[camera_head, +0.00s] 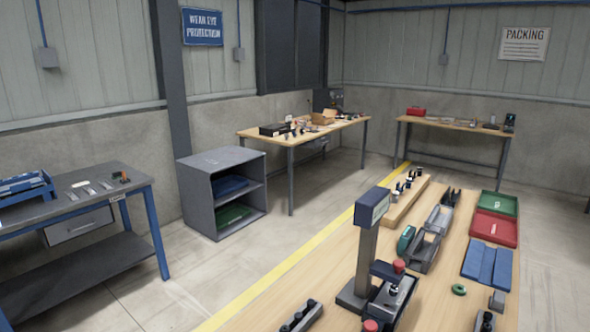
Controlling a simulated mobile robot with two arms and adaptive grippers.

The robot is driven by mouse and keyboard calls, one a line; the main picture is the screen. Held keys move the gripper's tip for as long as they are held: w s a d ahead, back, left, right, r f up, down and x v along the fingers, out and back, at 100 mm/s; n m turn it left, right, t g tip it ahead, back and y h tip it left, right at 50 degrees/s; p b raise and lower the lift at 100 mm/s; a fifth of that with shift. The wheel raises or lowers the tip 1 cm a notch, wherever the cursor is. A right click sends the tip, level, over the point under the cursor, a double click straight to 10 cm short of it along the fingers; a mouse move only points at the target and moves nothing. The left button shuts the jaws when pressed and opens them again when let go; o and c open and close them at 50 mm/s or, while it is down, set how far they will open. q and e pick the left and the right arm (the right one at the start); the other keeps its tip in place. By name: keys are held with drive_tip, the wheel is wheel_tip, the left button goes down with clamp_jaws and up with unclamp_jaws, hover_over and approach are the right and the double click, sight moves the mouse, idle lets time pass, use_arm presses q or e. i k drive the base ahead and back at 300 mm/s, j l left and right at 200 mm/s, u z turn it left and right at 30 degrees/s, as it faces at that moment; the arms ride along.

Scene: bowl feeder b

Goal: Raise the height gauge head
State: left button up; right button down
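A grey upright post (366,255) with a box-shaped display (373,206) on top stands on the wooden bench in front of me; it looks like the height gauge. Its dark base (352,300) rests on the bench. A dark block (387,271) sits low beside the post on its right, close to a red knob (398,265); it may be the gauge head, but I cannot tell how it joins the post. Neither of my grippers is in view.
A grey open tray (424,250), a green bin (499,204), a red bin (494,229), blue blocks (487,265) and a green ring (459,289) lie behind and right of the post. A dark knobbed piece (302,317) is at the near left edge.

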sight(393, 274)
drive_tip(key=k+l, duration=0.1)
drive_tip(key=l, duration=0.25)
drive_tip(key=k+l+u, duration=0.1)
drive_tip(key=l, duration=0.25)
drive_tip(key=k+l, duration=0.2)
drive_tip(key=l, duration=0.15)
drive_tip(key=k+l+u, duration=0.1)
drive_tip(key=l, duration=0.25)
drive_tip(key=k+l, duration=0.15)
drive_tip(key=l, duration=0.2)
drive_tip(key=u, duration=0.05)
